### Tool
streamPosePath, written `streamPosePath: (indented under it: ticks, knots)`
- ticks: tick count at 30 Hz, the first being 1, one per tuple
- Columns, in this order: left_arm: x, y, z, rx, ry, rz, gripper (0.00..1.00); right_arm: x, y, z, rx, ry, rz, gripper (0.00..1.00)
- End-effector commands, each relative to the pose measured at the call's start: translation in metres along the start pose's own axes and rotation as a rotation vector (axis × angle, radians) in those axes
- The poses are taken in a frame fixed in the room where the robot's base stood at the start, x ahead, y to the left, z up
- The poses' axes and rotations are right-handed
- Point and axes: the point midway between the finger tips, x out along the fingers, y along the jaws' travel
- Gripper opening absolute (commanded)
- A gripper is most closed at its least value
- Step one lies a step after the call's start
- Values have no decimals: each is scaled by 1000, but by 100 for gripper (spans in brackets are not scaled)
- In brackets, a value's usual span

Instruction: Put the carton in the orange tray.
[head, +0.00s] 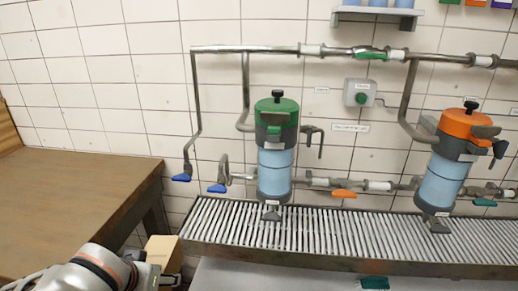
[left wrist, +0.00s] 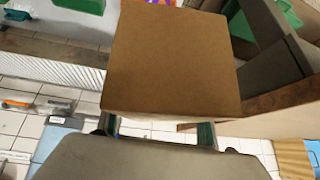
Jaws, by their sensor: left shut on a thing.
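The carton is a plain brown box that shows at the bottom of the head view (head: 162,248) and fills the upper middle of the left wrist view (left wrist: 175,58). My left gripper (head: 158,272) is shut on the carton, beside the front corner of the brown table. In the left wrist view its fingers (left wrist: 160,130) show at the carton's near edge, and the carton hides much behind it. I cannot make out the orange tray in either view. My right gripper is not in view.
A brown table (head: 75,195) stands at the left. A slatted metal grating (head: 340,234) runs along the wall below a blue filter with a green cap (head: 275,150) and one with an orange cap (head: 450,165). A grey surface (head: 280,275) lies in front, with a small green thing (head: 373,283).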

Motion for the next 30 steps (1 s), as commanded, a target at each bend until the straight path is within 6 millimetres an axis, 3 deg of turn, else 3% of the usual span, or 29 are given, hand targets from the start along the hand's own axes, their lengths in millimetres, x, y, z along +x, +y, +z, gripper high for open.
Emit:
streamPosePath:
  ticks: [3, 6, 18, 23, 30]
  knots:
    - [-25, -3, -14, -32, 5, -23, 24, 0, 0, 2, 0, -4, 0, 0]
    - [-37, -6, -19, -50, 1, -36, 24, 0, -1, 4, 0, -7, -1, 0]
    - [-48, -4, -24, -55, -3, -37, 24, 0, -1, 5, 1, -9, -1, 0]
    - [-60, 15, -31, 12, 4, 10, 24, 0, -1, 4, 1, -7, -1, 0]
    - [-92, 66, -50, 193, 18, 133, 24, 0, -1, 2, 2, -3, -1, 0]
